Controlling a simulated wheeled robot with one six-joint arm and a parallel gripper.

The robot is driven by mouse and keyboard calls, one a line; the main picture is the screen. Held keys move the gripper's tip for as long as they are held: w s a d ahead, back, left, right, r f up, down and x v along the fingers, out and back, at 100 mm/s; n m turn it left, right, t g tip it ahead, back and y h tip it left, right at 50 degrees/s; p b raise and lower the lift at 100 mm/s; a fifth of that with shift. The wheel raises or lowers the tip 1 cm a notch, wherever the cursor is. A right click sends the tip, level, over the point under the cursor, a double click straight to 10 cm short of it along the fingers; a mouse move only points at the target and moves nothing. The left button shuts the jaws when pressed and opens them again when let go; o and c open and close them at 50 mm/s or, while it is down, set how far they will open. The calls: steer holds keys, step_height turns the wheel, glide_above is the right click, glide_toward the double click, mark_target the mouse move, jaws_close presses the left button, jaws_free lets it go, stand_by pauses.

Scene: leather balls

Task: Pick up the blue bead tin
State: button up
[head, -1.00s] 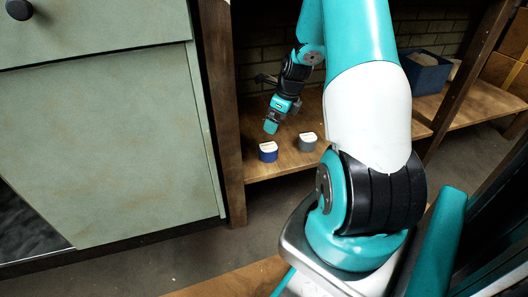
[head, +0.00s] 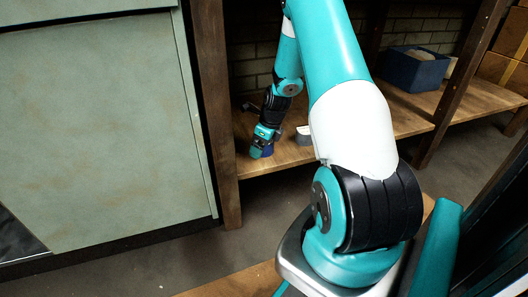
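The blue bead tin (head: 268,151) stands on the wooden shelf near its front left corner. Most of it is hidden behind my gripper (head: 260,150), and only a bit of its blue side shows. My gripper is lowered right at the tin, pointing down. The fingers overlap the tin in this view, and I cannot tell whether they are open around it or shut on it. A grey tin with a pale top (head: 304,135) stands just to the right, partly hidden by my arm.
A wooden post (head: 217,110) and a green cabinet (head: 100,130) stand close on the left of the shelf. A dark blue box (head: 413,70) sits farther right on the shelf. A brick wall is behind.

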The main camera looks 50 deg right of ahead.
steer(key=shift+w+f, duration=0.1)
steer(key=shift+f, duration=0.1)
steer(key=shift+c, duration=0.2)
steer(key=c, duration=1)
